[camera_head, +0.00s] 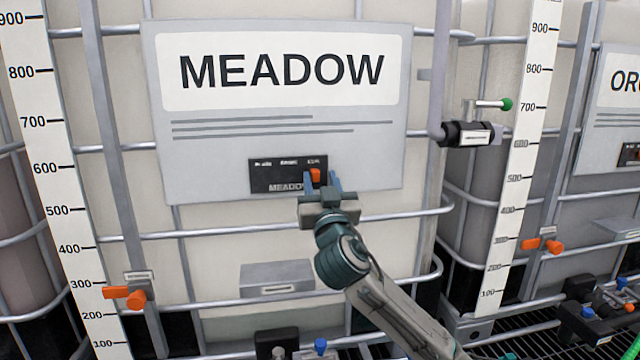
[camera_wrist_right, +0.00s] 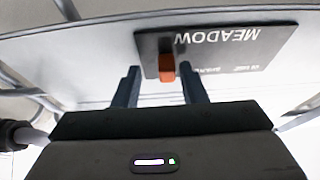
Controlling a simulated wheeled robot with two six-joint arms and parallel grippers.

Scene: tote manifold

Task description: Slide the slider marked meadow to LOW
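The slider panel marked MEADOW (camera_head: 275,174) is a dark plate on the lower part of the large MEADOW sign. Its orange slider knob (camera_head: 315,175) is at the panel's right end, under the rightmost of three small labels, too small to read surely. My right gripper (camera_head: 322,181) is in front of the knob, fingers apart. In the right wrist view, which is upside down, the orange knob (camera_wrist_right: 167,67) shows between the open fingertips (camera_wrist_right: 157,80), nearer the right-hand one, with a gap to the left-hand one. My left gripper is not in view.
The sign (camera_head: 215,120) hangs on a caged white tote with metal bars. An orange-handled valve (camera_head: 128,292) is at lower left, and a green-tipped lever valve (camera_head: 475,125) at upper right. A grey box (camera_head: 277,278) is below the panel.

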